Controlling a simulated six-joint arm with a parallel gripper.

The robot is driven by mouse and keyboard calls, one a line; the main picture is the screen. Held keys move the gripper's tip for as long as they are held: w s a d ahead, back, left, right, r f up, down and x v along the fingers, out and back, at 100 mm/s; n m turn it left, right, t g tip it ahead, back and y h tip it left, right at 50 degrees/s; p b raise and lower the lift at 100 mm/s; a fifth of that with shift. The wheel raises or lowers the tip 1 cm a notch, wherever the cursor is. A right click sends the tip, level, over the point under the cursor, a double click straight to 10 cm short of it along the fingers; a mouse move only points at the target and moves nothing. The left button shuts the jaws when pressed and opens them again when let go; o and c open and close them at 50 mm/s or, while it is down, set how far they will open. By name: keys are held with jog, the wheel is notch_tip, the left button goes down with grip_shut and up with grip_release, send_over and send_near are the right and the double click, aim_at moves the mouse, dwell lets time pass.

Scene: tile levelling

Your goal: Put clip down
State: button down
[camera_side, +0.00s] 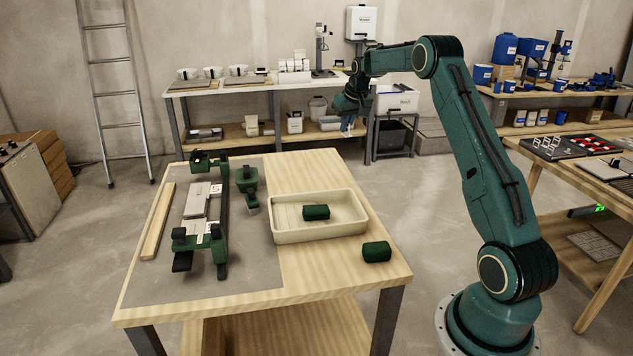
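My gripper (347,124) hangs in the air beyond the table's back right corner, above and behind the tray. It is too small and dark to tell whether its fingers are open or shut, or whether a clip is between them. One dark green block (316,212) lies in a cream tray (318,237). Another dark green block (376,251) lies on the wood, right of the tray's front corner. I cannot tell whether either is the clip. A green and black fixture (223,232) with pale tiles (196,201) stands on a grey mat (250,280).
A wooden strip (158,222) lies left of the fixture. Small green tools (246,180) stand between fixture and tray. Loaded benches (250,88) stand behind and at the right.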

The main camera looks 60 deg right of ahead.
jog(key=w+a+n+y, duration=0.15)
jog(key=a+n, duration=0.25)
jog(key=a, duration=0.7)
jog(key=w+a+n+y, duration=0.15)
jog(key=a+n, duration=0.25)
jog(key=a, duration=0.8)
jog(key=s+a+n+y, duration=0.1)
jog(key=s+a+n, duration=0.25)
jog(key=a, duration=0.65)
jog(key=s+a+n+y, duration=0.15)
jog(key=a+n, duration=0.25)
jog(key=a, duration=0.6)
jog(key=shift+g, duration=0.3)
jog(key=f, duration=1.5)
jog(key=shift+s+a+f, duration=0.15)
jog(key=shift+s+f, duration=0.05)
jog(key=shift+f, duration=0.05)
jog(key=shift+f, duration=0.1)
jog(key=shift+f, duration=2.05)
jog(key=shift+f, duration=0.15)
jog(key=c, duration=1.6)
grip_release()
jog(key=shift+c, duration=0.2)
